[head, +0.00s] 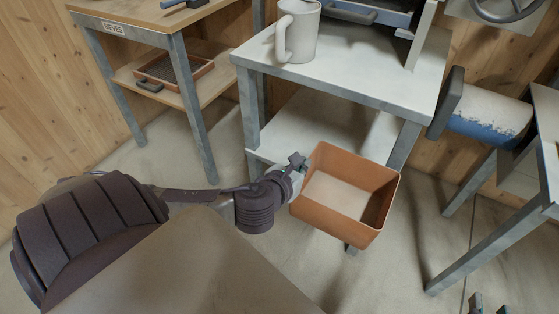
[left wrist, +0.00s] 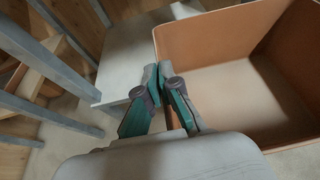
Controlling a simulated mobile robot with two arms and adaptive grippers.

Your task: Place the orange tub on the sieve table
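The orange tub (head: 340,218) is an open box with a pale floor inside, held in the air in front of the grey-white table. My left gripper (head: 297,168) is shut on the tub's left wall. In the left wrist view, the fingers (left wrist: 165,90) pinch the wall of the tub (left wrist: 215,50), one on each side. The sieve table (head: 130,32), labelled SIEVES, stands at the upper left with a wooden top and grey legs. Two dark fingertips of my right gripper (head: 489,306) show apart at the lower right edge, with nothing visible between them.
A grey-white table (head: 365,65) bears a pale jug (head: 298,30) and blue-grey equipment. A framed sieve (head: 175,72) lies on the sieve table's lower shelf. A tool (head: 185,4) lies on its top. A blue-and-white drum (head: 485,118) is at right. Floor between the tables is clear.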

